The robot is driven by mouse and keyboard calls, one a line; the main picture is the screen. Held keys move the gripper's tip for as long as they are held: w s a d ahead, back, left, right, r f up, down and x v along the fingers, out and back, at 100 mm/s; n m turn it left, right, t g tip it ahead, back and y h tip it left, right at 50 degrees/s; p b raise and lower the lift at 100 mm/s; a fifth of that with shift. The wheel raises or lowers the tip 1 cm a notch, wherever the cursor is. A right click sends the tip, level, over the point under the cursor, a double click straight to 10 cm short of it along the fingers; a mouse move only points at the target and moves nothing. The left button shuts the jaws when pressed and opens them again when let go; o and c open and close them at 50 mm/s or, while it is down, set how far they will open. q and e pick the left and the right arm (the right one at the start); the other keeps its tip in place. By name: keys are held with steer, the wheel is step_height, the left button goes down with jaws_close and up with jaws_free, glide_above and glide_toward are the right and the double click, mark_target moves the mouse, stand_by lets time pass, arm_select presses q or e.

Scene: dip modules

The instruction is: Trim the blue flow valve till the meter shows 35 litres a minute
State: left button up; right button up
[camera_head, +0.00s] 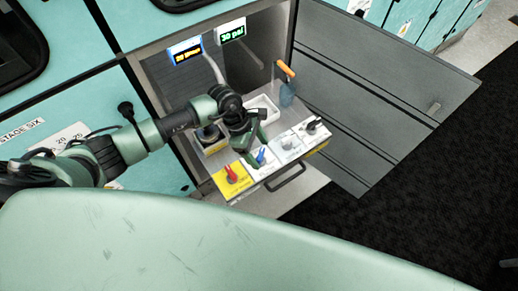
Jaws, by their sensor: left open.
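The blue valve handle (261,156) sits on a white plate in the pulled-out drawer, between a red handle and a grey one. My left gripper (252,146) is just above and beside it, pointing down. The gripper is open; I cannot tell whether its fingers touch the handle. A blue-framed meter (186,51) with orange digits hangs at the back of the cabinet; its figure is too small to read surely. My right gripper is not in view.
A red handle (231,174) on a yellow plate is left of the blue one. A grey knob (288,142) and a black knob (312,127) are to the right. A green display (231,32) reads 30 psi. An orange-handled tool (286,70) stands behind. The open cabinet door (365,95) is at right.

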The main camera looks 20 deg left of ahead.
arm_select(q)
steer(key=shift+f, duration=0.2)
steer(key=c, duration=1.4)
steer(key=shift+n, duration=0.3)
steer(key=shift+s+d+n+t+p, duration=0.1)
steer(key=shift+n+t+p, duration=0.35)
steer(key=shift+n, duration=0.8)
steer(key=shift+s+n+t+p, duration=0.1)
steer(key=shift+n+t+p, duration=0.1)
steer(key=shift+n+t, duration=0.75)
steer(key=shift+n+g, duration=0.3)
steer(key=shift+n, duration=0.1)
steer(key=o, duration=1.4)
